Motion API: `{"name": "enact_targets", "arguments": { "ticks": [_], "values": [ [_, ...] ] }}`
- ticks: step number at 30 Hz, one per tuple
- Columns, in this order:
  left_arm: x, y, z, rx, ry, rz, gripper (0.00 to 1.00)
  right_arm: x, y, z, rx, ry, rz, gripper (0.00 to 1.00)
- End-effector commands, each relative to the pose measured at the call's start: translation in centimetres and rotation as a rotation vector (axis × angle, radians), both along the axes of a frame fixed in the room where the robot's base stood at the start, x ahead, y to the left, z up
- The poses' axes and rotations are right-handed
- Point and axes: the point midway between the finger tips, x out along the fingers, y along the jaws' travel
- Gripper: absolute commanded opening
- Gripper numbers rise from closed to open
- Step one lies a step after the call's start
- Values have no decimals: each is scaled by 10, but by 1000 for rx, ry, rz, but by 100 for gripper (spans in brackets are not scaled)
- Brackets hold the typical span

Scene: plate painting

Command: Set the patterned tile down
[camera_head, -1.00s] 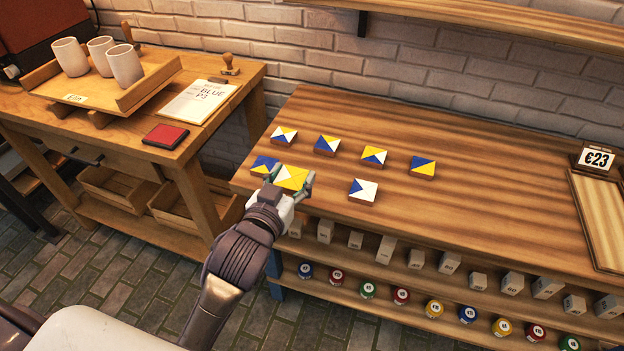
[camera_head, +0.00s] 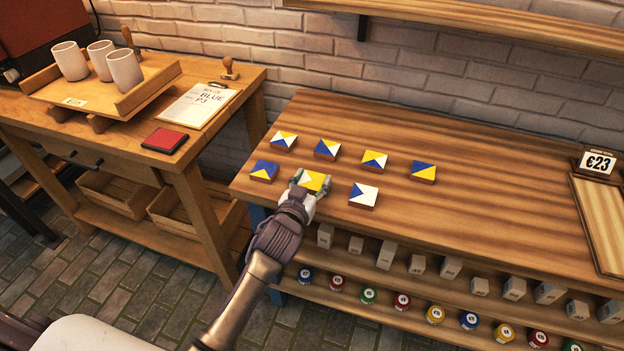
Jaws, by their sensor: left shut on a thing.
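My left gripper (camera_head: 309,186) is shut on a yellow and white patterned tile (camera_head: 314,180). The tile is between the fingers, at or just above the wooden counter (camera_head: 480,200); I cannot tell if it touches. Other patterned tiles lie around it: a mostly blue one (camera_head: 264,171) to its left, a yellow, blue and white one (camera_head: 284,140) behind left, a blue, yellow and white one (camera_head: 327,150) behind, another (camera_head: 375,160) behind right, a blue and yellow one (camera_head: 423,171) to the right, and a white and blue one (camera_head: 364,195) close on its right. My right gripper is out of view.
Below the counter, shelves hold small grey blocks (camera_head: 386,254) and colored paint jars (camera_head: 435,314). A side table at left carries a tray (camera_head: 150,90) of white cups, a clipboard (camera_head: 197,105) and a red pad (camera_head: 165,139). The counter's right part is clear up to the price sign (camera_head: 597,163).

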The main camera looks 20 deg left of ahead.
Motion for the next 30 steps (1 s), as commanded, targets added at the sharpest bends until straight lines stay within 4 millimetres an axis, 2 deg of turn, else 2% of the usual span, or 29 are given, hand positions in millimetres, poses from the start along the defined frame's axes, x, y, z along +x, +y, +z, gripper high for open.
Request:
{"name": "enact_targets", "arguments": {
  "ticks": [9, 10, 14, 23, 27, 30],
  "values": [
    [0, 0, -4, 0, -1, 0, 21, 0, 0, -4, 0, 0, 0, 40],
    [0, 0, -4, 0, 0, 0, 63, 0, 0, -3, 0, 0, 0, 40],
    [0, 0, -4, 1, 0, 0, 85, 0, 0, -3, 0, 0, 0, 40],
    [0, 0, -4, 1, 0, 0, 85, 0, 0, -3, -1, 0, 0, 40],
    [0, 0, -7, 5, -3, -2, 85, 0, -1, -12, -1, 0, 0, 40],
    [-17, 1, -2, 0, 1, 0, 85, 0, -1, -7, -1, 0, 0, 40]
  ]
}}
